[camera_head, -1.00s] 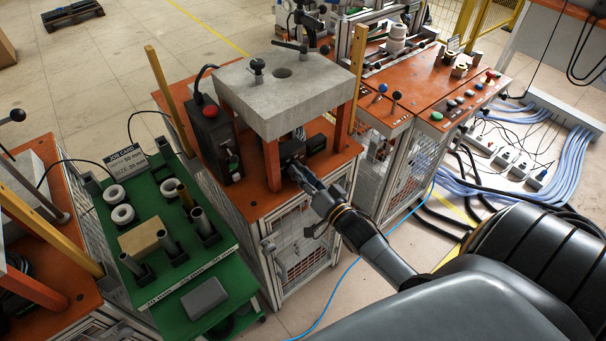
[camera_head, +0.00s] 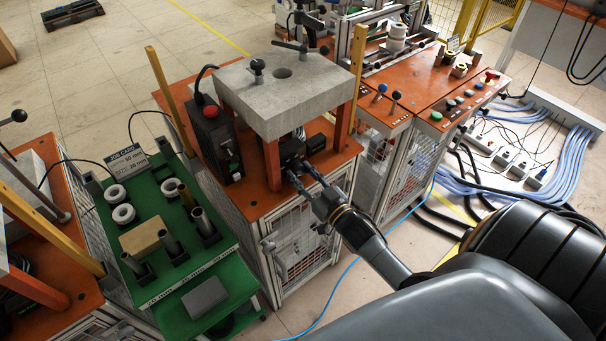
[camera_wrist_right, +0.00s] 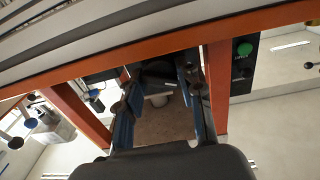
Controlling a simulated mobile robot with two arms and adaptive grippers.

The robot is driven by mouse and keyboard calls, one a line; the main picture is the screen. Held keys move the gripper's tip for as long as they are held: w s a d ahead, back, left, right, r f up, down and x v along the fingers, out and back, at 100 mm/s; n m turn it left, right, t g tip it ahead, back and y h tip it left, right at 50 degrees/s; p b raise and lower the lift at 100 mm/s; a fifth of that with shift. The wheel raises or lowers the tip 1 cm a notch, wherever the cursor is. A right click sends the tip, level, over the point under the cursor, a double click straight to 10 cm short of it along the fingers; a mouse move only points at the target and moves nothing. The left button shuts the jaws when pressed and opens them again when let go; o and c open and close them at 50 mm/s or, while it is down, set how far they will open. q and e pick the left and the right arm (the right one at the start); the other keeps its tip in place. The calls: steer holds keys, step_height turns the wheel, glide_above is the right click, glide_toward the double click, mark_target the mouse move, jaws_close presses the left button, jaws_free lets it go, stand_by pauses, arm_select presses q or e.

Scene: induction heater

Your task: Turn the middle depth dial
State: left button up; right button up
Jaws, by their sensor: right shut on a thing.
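The middle machine has a thick grey slab (camera_head: 285,95) on orange legs above an orange top. A dark block (camera_head: 291,150) sits under the slab's front edge, where the middle depth dial is largely hidden. My right gripper (camera_head: 300,172) reaches under this edge from the front right, with its fingertips at the dark block. In the right wrist view, its two fingers (camera_wrist_right: 160,82) stand some way apart, one on each side of a dark part (camera_wrist_right: 155,75), shut on the dial. The dial's own shape and markings are not clear. My left gripper is not in view.
A control box with a red button (camera_head: 211,111) stands left of the slab. Orange legs flank my right fingers closely. A green cart (camera_head: 200,262) with rings and tubes is at left. An orange console (camera_head: 430,80) with knobs is at right.

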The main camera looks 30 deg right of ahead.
steer(key=shift+n, duration=0.4)
steer(key=o, duration=0.9)
steer(key=shift+c, duration=0.2)
steer(key=s, duration=1.2)
steer(key=shift+d+f, duration=0.2)
steer(key=shift+f, duration=0.1)
